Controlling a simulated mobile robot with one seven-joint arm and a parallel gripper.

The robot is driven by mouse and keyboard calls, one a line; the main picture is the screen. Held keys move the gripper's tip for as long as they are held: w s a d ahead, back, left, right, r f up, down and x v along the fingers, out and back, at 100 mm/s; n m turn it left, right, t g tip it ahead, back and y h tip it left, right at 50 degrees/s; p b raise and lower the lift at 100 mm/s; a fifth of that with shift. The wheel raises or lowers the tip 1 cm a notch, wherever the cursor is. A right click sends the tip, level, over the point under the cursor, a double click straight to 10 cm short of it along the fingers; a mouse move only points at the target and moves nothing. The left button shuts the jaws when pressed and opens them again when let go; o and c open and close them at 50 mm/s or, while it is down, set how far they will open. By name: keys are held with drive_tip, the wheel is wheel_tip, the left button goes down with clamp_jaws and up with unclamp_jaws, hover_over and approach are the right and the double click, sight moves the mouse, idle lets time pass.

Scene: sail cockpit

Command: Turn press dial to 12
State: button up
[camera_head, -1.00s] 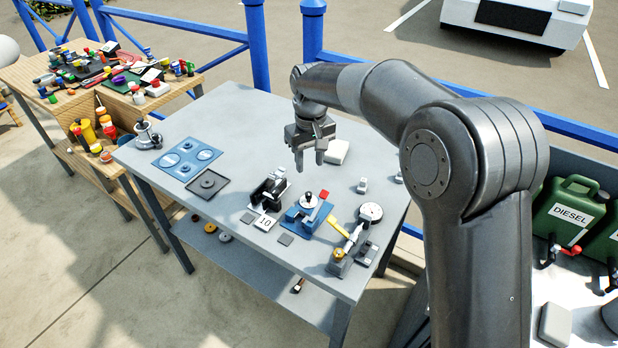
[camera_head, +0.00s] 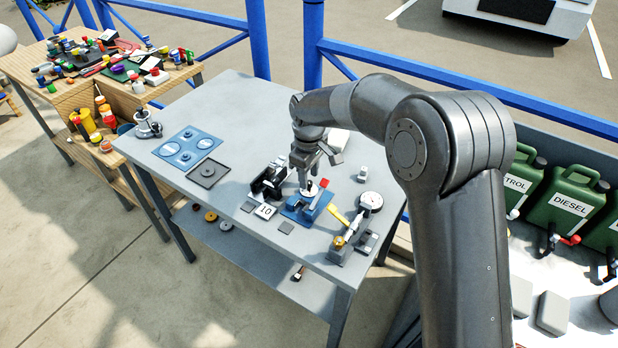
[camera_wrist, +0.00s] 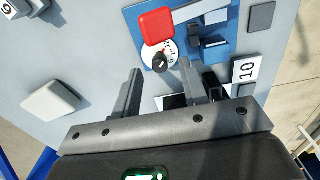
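The press is a blue fixture (camera_head: 294,212) on the grey table, with a red-ended lever (camera_head: 323,184). In the wrist view its round white dial (camera_wrist: 172,50) carries small dark numerals and a black knob (camera_wrist: 160,62), with the red lever end (camera_wrist: 157,24) beside it. The dial's setting is too small to read surely. My gripper (camera_head: 306,186) is above the dial, pointing down. In the wrist view my gripper (camera_wrist: 160,68) is open, its two fingers apart on either side of the knob, with no clear contact. In the head view it partly hides the dial.
A white card marked 10 (camera_head: 265,211) lies by a black device (camera_head: 268,182). A round gauge (camera_head: 371,201) and a yellow-handled tool (camera_head: 338,214) stand close at right. A dark square tray (camera_head: 206,173) is at left. The table's left part has free room.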

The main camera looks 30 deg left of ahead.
drive_tip(key=shift+f, duration=0.85)
drive_tip(key=shift+c, duration=0.3)
clamp_jaws()
